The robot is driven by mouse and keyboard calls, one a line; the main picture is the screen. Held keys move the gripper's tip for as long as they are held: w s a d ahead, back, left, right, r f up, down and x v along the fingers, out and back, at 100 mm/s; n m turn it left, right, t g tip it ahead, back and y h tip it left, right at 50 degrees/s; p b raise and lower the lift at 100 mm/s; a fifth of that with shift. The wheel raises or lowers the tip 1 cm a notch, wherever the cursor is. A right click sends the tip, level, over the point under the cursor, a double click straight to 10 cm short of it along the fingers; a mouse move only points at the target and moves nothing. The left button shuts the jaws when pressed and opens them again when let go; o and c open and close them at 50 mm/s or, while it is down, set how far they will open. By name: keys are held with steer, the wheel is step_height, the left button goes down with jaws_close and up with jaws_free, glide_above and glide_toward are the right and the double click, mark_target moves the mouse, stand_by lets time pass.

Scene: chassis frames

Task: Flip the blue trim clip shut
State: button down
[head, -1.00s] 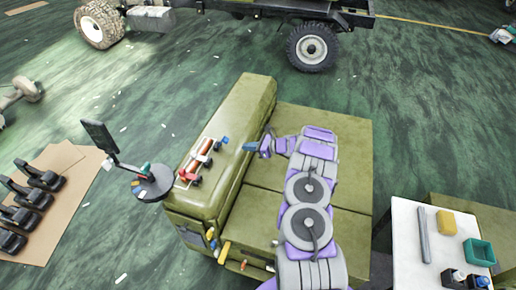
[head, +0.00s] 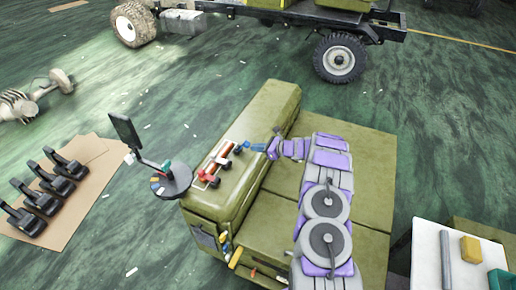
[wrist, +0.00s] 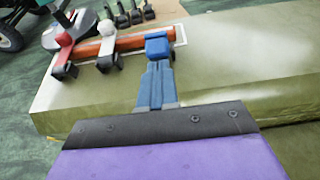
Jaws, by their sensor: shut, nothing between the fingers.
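The blue trim clip (head: 247,145) sits at the right end of an orange-brown tube (head: 215,161) on top of the olive body. In the wrist view the blue clip (wrist: 159,40) stands just beyond my fingertips. My gripper (head: 268,148) is on the right side of the clip, and its blue fingers (wrist: 154,82) are together with nothing between them. The fingertips overlap the lower part of the clip in the wrist view; I cannot tell whether they touch. A red clip (wrist: 63,48) and a white clip (wrist: 107,45) are on the same tube to the left.
The olive body (head: 275,120) has a raised ridge and a lower flat deck. A round stand with a dark upright panel (head: 126,130) is on its left. A white table (head: 428,250) with a yellow block is at lower right. Black parts (head: 45,185) lie on cardboard at left.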

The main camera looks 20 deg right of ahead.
steer(key=shift+w+a+r+g+h+p, duration=0.15)
steer(key=shift+r+g+h+p, duration=0.15)
steer(key=shift+r+p, duration=0.35)
